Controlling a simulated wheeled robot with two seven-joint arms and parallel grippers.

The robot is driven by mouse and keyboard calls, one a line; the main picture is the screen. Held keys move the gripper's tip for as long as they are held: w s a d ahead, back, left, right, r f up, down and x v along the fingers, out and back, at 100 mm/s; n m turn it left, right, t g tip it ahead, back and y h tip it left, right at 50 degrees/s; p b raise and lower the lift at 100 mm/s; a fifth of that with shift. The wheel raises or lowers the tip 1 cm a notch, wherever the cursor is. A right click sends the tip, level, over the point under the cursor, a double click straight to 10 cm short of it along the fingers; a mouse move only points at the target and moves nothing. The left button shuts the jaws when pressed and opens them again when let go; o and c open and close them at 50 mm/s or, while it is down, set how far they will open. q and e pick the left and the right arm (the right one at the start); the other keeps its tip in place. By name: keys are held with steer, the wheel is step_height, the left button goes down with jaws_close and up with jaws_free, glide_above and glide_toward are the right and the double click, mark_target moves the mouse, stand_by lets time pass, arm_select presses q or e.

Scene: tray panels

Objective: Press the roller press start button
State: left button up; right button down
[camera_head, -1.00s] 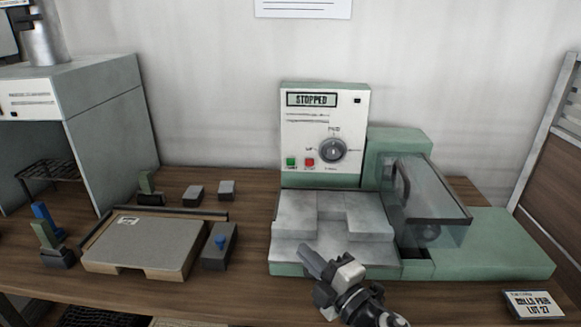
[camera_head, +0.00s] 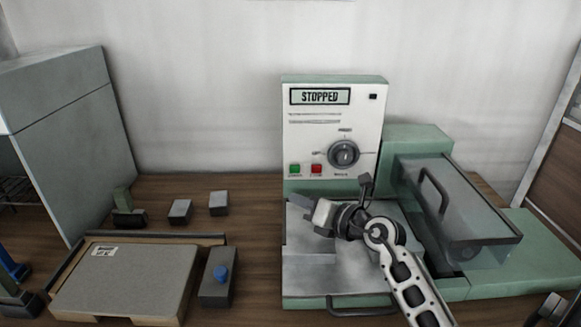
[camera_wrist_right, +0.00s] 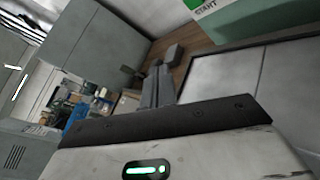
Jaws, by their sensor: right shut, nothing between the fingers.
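The roller press (camera_head: 335,120) has a white control panel with a display reading STOPPED. The green start button (camera_head: 295,169) sits at the panel's lower left. The red button (camera_head: 317,169) is just right of it, below the grey dial (camera_head: 344,153). My right gripper (camera_head: 298,201) is shut and empty, over the press's grey bed, a little below the green button in the picture and apart from it. In the right wrist view, the shut fingers (camera_wrist_right: 158,85) point up the picture; a panel corner with START lettering (camera_wrist_right: 208,9) shows at the top. My left gripper is out of view.
The clear guard (camera_head: 465,210) with its handle stands on the press's right side. A flat grey board (camera_head: 125,280) lies on the table at left, with a blue-knobbed block (camera_head: 218,278) and small grey blocks (camera_head: 180,210) nearby. A grey-green cabinet (camera_head: 70,130) stands at far left.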

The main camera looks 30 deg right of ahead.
mark_target(295, 169)
steer(key=shift+w+d+f+b, duration=0.1)
steer(key=shift+w+d+b, duration=0.05)
steer(key=shift+w+b, duration=0.15)
steer(key=w+d+b, duration=0.1)
steer(key=w, duration=0.1)
steer(key=w+d+b, duration=0.2)
steer(key=w, duration=0.1)
steer(key=shift+w+d+b, duration=0.2)
steer(key=shift+w+b, duration=0.1)
steer(key=shift+w+d, duration=0.4)
steer(key=shift+w, duration=0.2)
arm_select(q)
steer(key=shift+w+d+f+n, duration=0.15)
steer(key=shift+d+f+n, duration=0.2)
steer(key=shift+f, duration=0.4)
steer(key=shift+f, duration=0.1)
arm_select(e)
steer(key=shift+w, duration=0.1)
stand_by(0.4)
steer(key=shift+w+d, duration=0.25)
steer(key=shift+w, duration=0.1)
